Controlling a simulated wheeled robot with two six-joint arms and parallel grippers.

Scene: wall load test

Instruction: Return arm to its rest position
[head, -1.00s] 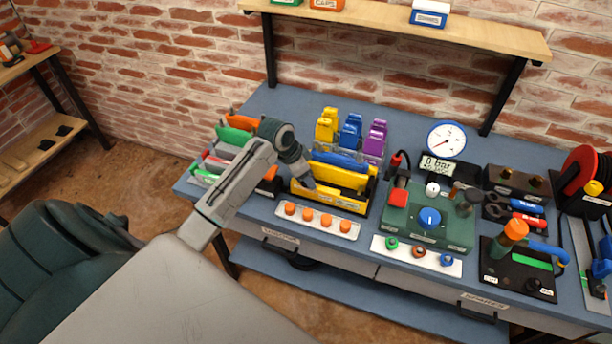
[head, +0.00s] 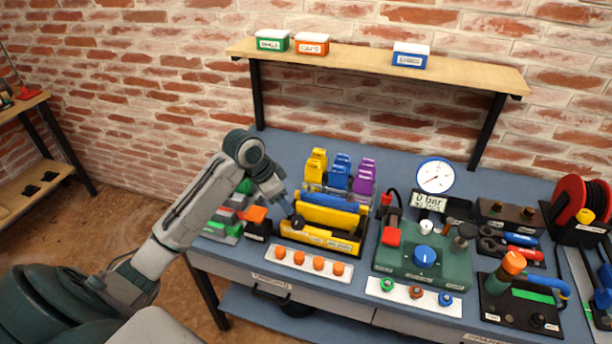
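My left arm comes in from the lower left and bends down over the left part of the blue bench (head: 305,142). My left gripper (head: 295,221) points down at the left end of the yellow tray (head: 322,238), which holds yellow and blue pieces. The gripper is small and dark here, and I cannot tell whether its fingers are open or whether it touches anything. The arm hides part of the rack of coloured pieces (head: 222,228) on its left. My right gripper is not in view.
Orange caps stand on a white strip (head: 309,273) in front of the tray. A green test unit (head: 423,262) with a blue knob and a pressure gauge (head: 435,175) stand to the right. A wooden shelf (head: 380,70) with labelled boxes hangs above. Open floor (head: 110,225) lies left of the bench.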

